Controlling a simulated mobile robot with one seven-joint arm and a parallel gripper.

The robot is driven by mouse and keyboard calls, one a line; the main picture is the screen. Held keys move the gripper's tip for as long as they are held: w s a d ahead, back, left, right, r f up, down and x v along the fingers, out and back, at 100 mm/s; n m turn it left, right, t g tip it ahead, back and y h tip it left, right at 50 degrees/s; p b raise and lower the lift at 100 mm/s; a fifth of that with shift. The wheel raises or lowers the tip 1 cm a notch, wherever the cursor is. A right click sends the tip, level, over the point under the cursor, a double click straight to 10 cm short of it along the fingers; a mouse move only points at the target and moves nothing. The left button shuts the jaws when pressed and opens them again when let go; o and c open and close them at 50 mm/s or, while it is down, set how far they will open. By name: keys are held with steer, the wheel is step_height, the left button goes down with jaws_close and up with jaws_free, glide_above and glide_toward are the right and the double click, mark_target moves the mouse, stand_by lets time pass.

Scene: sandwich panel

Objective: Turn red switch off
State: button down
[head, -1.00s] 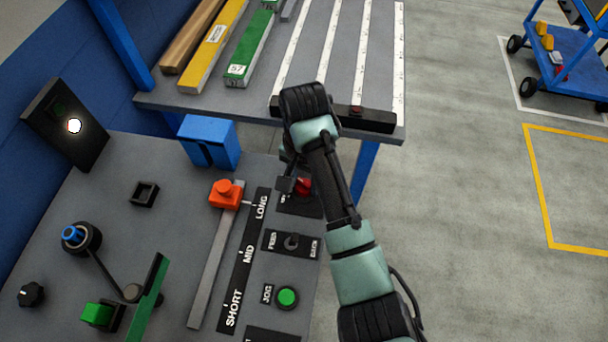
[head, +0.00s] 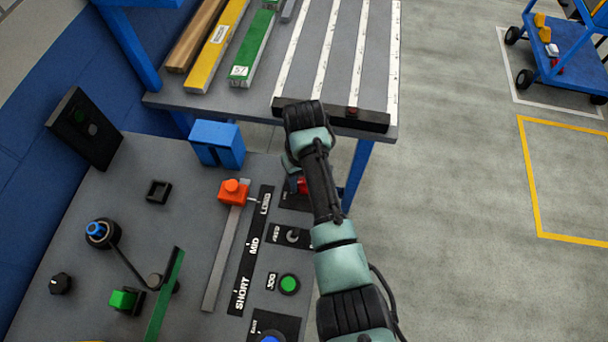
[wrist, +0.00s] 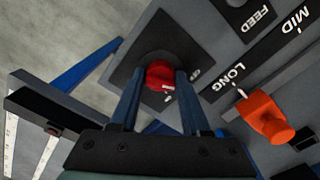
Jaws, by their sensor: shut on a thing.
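The red switch (wrist: 160,76) is a red knob on a black plate, seen between my two fingers in the wrist view. My gripper (wrist: 160,84) is shut on it, with one finger on each side. In the head view only a bit of the red switch (head: 302,185) shows beside my arm, which hides most of it and the fingertips. The plate's lettering is partly hidden. A black indicator box (head: 86,128) at the panel's back left has no bright light.
An orange slider knob (head: 233,191) stands close left of the switch, at the LONG end. A blue block (head: 217,144) is behind it. A green jog button (head: 289,284) is nearer the front. A rack table (head: 250,88) with bars stands beyond.

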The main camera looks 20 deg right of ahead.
steer(key=shift+r+n+p, duration=0.1)
steer(key=shift+n+p, duration=0.25)
steer(key=shift+n, duration=0.75)
steer(key=shift+c, duration=1.9)
jaws_free()
step_height(320, 180, up, 13)
